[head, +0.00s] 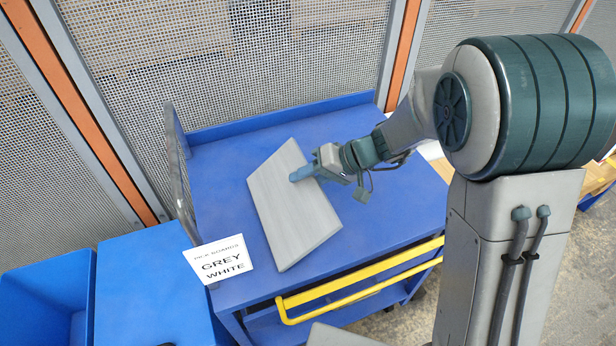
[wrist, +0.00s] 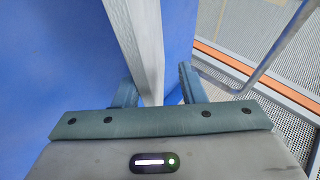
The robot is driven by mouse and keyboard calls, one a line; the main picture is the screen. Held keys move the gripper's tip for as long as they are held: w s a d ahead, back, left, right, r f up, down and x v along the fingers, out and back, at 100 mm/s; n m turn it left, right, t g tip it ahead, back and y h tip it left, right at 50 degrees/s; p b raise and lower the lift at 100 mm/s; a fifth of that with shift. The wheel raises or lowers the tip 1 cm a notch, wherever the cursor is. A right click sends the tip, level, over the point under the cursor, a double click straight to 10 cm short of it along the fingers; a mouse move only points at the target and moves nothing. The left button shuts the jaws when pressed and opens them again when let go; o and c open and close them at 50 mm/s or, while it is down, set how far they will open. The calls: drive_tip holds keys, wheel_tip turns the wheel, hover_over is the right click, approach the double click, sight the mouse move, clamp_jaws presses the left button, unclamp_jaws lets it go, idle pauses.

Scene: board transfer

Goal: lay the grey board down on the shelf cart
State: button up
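The grey board (head: 288,205) is a flat slab over the blue top of the shelf cart (head: 225,270). In the head view it looks at or close to the surface; contact beneath it is hidden. My gripper (head: 302,174) is at the board's right edge, one finger lying across its upper face. In the wrist view the board (wrist: 148,45) runs edge-on between the two fingers of the gripper (wrist: 156,85). It lies close to the left finger. A strip of blue shows between it and the right finger, so the fingers look open around it.
A sign reading GREY and WHITE (head: 220,262) stands at the cart's left front corner, by an upright mesh panel (head: 180,170). A yellow handle (head: 350,285) runs along the front. Blue bins (head: 50,295) stand left. Mesh fencing (head: 270,50) is behind. The cart top is clear around the board.

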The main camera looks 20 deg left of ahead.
drive_tip(key=shift+o, duration=0.2)
idle(0.3)
drive_tip(key=shift+r+h+p, duration=0.3)
drive_tip(key=shift+h+p, duration=0.3)
drive_tip(key=shift+p, duration=0.6)
drive_tip(key=h+p, duration=0.2)
drive_tip(key=p, duration=0.1)
drive_tip(key=shift+d+r+t, duration=0.1)
drive_tip(key=shift+t, duration=0.2)
drive_tip(key=shift+h+p, duration=0.3)
drive_tip(key=shift+p, duration=0.5)
drive_tip(key=shift+d+p, duration=0.1)
drive_tip(key=shift+p, duration=0.2)
drive_tip(key=shift+w+d+r+b, duration=0.15)
drive_tip(key=shift+d+r+b, duration=0.1)
drive_tip(key=shift+d, duration=0.55)
drive_tip(key=shift+w+d+r+b, duration=0.15)
drive_tip(key=shift+d+r+b, duration=0.1)
drive_tip(key=shift+d, duration=0.5)
drive_tip(key=o, duration=0.6)
drive_tip(key=shift+c, duration=0.2)
